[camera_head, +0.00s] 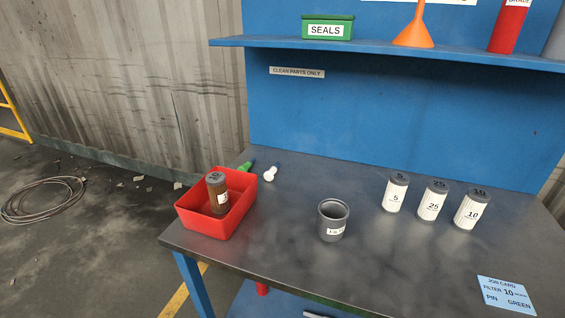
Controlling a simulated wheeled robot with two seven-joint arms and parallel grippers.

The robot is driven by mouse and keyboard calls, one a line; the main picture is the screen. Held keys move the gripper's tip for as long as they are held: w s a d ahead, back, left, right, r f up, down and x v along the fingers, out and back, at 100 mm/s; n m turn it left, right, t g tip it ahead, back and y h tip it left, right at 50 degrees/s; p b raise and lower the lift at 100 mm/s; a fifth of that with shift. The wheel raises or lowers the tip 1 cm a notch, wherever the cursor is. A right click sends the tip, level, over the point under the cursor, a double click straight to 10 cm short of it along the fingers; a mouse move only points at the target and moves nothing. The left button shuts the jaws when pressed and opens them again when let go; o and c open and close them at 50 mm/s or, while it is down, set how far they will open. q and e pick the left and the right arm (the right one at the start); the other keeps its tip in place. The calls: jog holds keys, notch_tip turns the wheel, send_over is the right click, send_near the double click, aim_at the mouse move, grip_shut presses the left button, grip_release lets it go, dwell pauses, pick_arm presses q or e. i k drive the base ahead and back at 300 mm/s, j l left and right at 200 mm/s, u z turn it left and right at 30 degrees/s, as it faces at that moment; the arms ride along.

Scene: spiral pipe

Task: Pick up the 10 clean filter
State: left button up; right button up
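The clean filter marked 10 (472,210) is a white pleated cylinder with a dark cap. It stands upright on the dark workbench (270,258), at the right end of a row of three. The filter marked 25 (432,201) stands just left of it, and the filter marked 5 (395,193) is left of that. They stand apart with small gaps. Neither of my grippers shows in the head view.
A red bin (208,236) holds a brown, dirty-looking filter (217,193). A grey cup (332,222) stands mid-bench. Green (246,166) and white (270,173) small parts lie behind the bin. A job card (505,294) lies front right. A blue shelf (380,50) overhangs the back.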

aim_at(476, 200)
jog(key=z, duration=1.35)
jog(key=k+l+z, duration=0.2)
